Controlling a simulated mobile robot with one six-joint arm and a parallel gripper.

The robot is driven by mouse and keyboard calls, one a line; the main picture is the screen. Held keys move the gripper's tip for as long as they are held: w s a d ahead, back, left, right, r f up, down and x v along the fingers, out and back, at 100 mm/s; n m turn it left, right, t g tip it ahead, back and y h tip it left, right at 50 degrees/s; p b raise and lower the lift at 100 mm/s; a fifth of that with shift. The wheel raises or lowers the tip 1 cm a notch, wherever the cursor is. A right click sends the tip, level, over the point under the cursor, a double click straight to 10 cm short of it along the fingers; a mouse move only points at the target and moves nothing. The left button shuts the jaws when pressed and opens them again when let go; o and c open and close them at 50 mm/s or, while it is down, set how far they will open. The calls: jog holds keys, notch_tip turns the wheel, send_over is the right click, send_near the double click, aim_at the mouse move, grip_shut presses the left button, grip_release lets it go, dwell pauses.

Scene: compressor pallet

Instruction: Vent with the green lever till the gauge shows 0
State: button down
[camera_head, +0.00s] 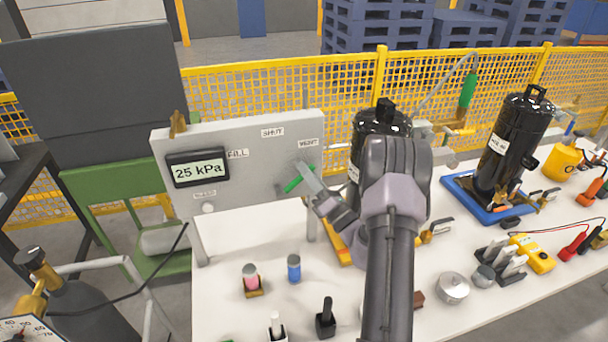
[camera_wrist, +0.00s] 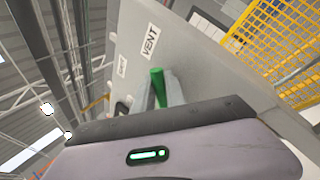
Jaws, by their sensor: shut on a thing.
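The green lever (camera_head: 293,184) is on the front of a grey panel (camera_head: 255,150) with labels FILL, SHUT and VENT. My gripper (camera_head: 308,178) is at the panel's right part, below the VENT label (camera_head: 308,143), and is shut on the lever. In the wrist view the green lever (camera_wrist: 157,88) shows between the fingers, close to the VENT label (camera_wrist: 150,42). The gauge (camera_head: 198,168) on the panel's left reads 25 kPa. The lever's pivot is hidden by my gripper.
A black compressor (camera_head: 380,122) stands behind my arm, and another (camera_head: 510,145) stands in a blue tray (camera_head: 465,198) at the right. Small bottles, a round tin (camera_head: 453,288) and a yellow meter (camera_head: 532,253) lie on the white table (camera_head: 225,300). A yellow mesh fence (camera_head: 260,92) runs behind.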

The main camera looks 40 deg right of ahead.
dwell(0.4)
jog(key=c, duration=1.6)
grip_release()
jog(key=shift+d, duration=0.1)
jog(key=shift+c, duration=0.2)
jog(key=b+v, duration=0.2)
jog(key=v, duration=1.5)
jog(key=shift+s+f+b, duration=0.15)
jog(key=shift+s+b, duration=0.05)
jog(key=shift+b, duration=0.15)
